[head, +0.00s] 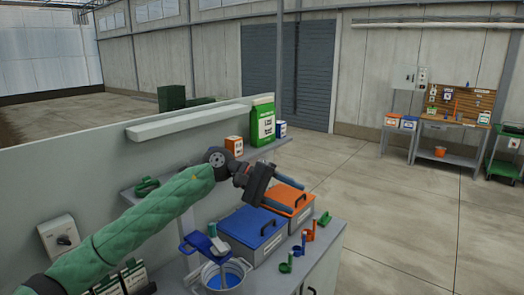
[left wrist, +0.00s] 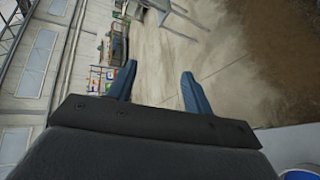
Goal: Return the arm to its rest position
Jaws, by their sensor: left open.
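My left arm (head: 150,218), in a green quilted sleeve, reaches in from the lower left across the skid. My left gripper (head: 289,195) is open and empty, its two blue fingers pointing right above the orange-lidded box (head: 287,198). In the left wrist view, the blue fingers (left wrist: 157,75) stand apart with only distant floor and wall between them. My right gripper is not in view.
A shelf behind holds a green-white bag (head: 262,120) and an orange carton (head: 234,145). A workbench (head: 440,133) stands far right. Open floor lies between.

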